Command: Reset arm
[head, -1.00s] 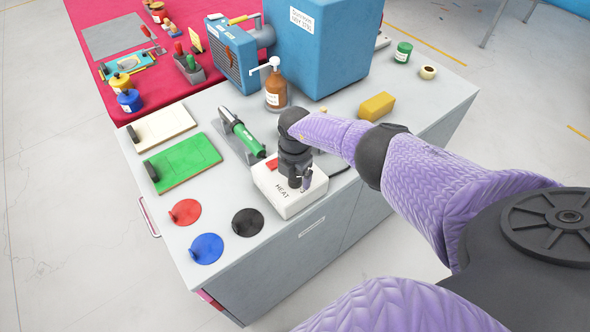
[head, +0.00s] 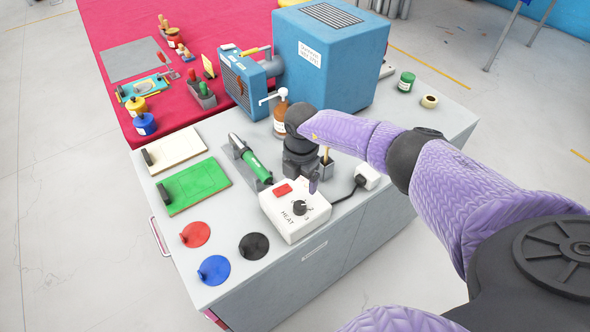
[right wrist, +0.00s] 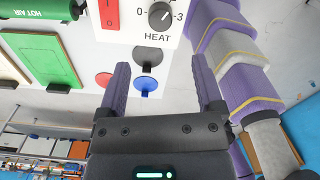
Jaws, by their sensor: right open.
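My right arm reaches in from the right in the head view. My right gripper (head: 311,184) points down just behind the white HEAT control box (head: 295,222), apart from its dial. The box has a black dial (head: 300,207) and a red switch (head: 283,189). In the right wrist view my right gripper (right wrist: 160,66) is open with nothing between its purple fingers. The dial (right wrist: 160,16) shows there beyond the fingertips, its scale marked 0 to 3. The left gripper is out of view.
A green hot air tool (head: 250,160) rests left of my gripper. A brown pump bottle (head: 281,118) and a large blue machine (head: 330,55) stand behind. Green board (head: 205,182) and red (head: 195,234), blue (head: 214,269) and black (head: 254,246) discs lie left on the grey cabinet top.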

